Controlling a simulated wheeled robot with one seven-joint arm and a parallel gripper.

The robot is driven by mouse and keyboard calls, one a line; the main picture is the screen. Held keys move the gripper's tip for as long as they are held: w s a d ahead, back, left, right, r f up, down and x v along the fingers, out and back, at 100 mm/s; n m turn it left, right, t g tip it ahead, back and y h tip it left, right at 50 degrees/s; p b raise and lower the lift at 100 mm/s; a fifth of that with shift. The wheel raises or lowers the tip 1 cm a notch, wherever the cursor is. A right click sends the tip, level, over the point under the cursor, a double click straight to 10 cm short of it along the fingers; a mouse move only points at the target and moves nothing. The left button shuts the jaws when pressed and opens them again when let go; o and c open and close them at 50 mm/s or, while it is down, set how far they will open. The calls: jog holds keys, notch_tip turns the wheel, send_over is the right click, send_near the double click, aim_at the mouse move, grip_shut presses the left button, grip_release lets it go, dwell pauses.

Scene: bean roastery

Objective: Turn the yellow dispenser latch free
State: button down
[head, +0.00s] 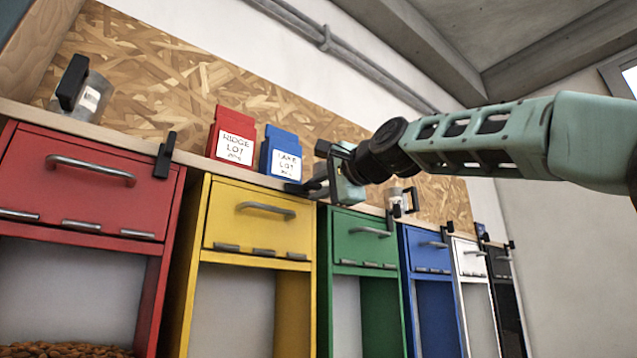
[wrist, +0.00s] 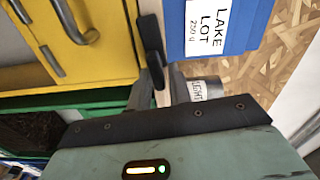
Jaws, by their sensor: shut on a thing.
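The yellow dispenser (head: 258,218) has a closed front flap with a grey bar handle. Its black latch (head: 300,188) is at the flap's upper right corner, partly hidden by my gripper (head: 326,178). In the wrist view the black latch (wrist: 151,40) runs down between my fingertips (wrist: 160,84), beside the yellow flap (wrist: 95,50). My fingers are shut on the latch's end. The latch's exact angle is hard to tell in the head view.
A red bag (head: 232,136) and a blue bag (head: 281,152) stand on the shelf close above the latch. Metal mugs stand at the left (head: 92,98) and behind my gripper (head: 398,200). Red (head: 85,178) and green (head: 362,238) dispensers flank the yellow one.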

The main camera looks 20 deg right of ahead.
jog(key=shift+m, duration=0.6)
jog(key=shift+f, duration=0.1)
jog(key=c, duration=1.5)
grip_release()
jog(key=b+v, duration=0.7)
jog(key=v, duration=1)
jog(key=shift+s+b, duration=0.2)
jog(key=shift+b, duration=0.2)
